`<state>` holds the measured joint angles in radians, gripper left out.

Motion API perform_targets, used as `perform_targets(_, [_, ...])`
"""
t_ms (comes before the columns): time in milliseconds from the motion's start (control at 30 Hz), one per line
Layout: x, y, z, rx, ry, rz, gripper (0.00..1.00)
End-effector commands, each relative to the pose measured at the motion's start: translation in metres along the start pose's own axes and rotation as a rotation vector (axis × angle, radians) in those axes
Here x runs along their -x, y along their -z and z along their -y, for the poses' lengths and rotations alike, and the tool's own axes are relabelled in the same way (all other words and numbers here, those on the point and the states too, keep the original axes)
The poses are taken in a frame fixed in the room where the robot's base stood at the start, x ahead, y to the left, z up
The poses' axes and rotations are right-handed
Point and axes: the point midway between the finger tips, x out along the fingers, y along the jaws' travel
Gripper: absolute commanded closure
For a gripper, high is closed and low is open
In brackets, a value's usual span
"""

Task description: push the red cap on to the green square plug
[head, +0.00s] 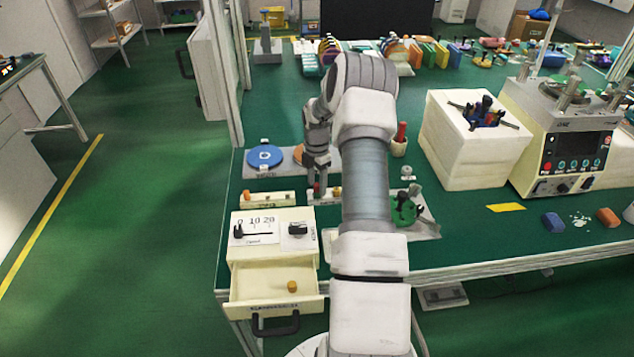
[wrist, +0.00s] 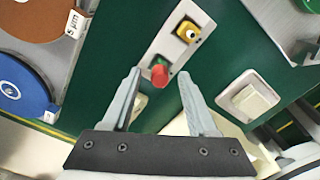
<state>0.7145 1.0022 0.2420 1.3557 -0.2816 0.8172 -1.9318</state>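The red cap (wrist: 159,75) is at the near end of a pale strip-shaped block (wrist: 170,47) in the wrist view. A bit of the green plug (wrist: 160,61) shows at the cap's far edge. The cap covers the rest of it, so I cannot tell how far down the cap sits. My gripper (wrist: 159,82) is open, with one finger on either side of the cap and a gap on both sides. In the head view my gripper (head: 318,172) points down over the block, and a little red shows beneath it.
A yellow cap (wrist: 187,31) sits farther along the same block. Another pale block (head: 268,198) lies to the left, and a blue disc (head: 264,156) is behind it. A drawer unit with an open drawer (head: 276,285) stands in front. A green part with black knobs (head: 405,208) is to the right.

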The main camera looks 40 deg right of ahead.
Motion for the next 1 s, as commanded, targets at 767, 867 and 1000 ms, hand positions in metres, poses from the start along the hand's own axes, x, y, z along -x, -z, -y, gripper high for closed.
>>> perform_targets(767, [0.091, -0.001, -0.001, -0.001, -0.004, 0.002, 0.4])
perform_targets(867, [0.115, -0.001, -0.001, 0.0, -0.004, 0.003, 0.4])
perform_targets(1000, [0.144, -0.001, -0.001, 0.0, -0.003, 0.002, 0.4])
